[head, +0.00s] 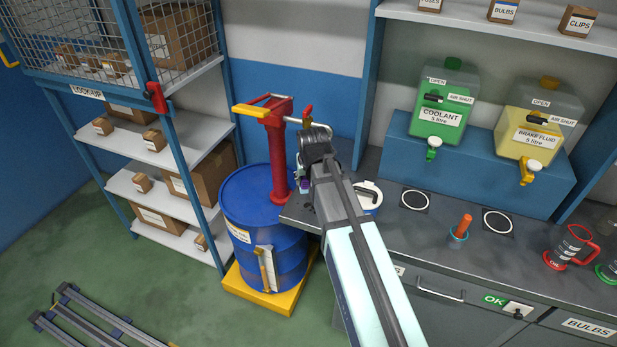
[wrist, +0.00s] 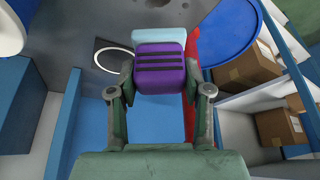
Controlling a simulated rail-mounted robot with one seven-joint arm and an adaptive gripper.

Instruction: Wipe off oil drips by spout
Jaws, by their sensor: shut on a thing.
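My gripper (wrist: 160,91) is shut on a purple block with black stripes (wrist: 160,70); a pale blue part (wrist: 173,38) shows at its far end. In the head view a bit of purple (head: 304,186) shows beside my arm, which hides most of the gripper. The gripper is over the bench's left end, close to the red pump (head: 277,150) on the blue drum (head: 262,215). The pump's pale spout (head: 313,122) reaches right towards the bench. Small dark spots (wrist: 155,3) lie on the grey bench top in the wrist view; I cannot tell if they are oil.
A white-lidded tub (head: 368,196) stands on the bench (head: 450,235) right of my arm. Farther right are ringed pads (head: 415,200), an orange-handled tool (head: 461,228) and a red-handled jug (head: 570,247). Coolant (head: 440,105) and brake fluid (head: 537,120) tanks stand behind. Shelving (head: 170,150) stands left.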

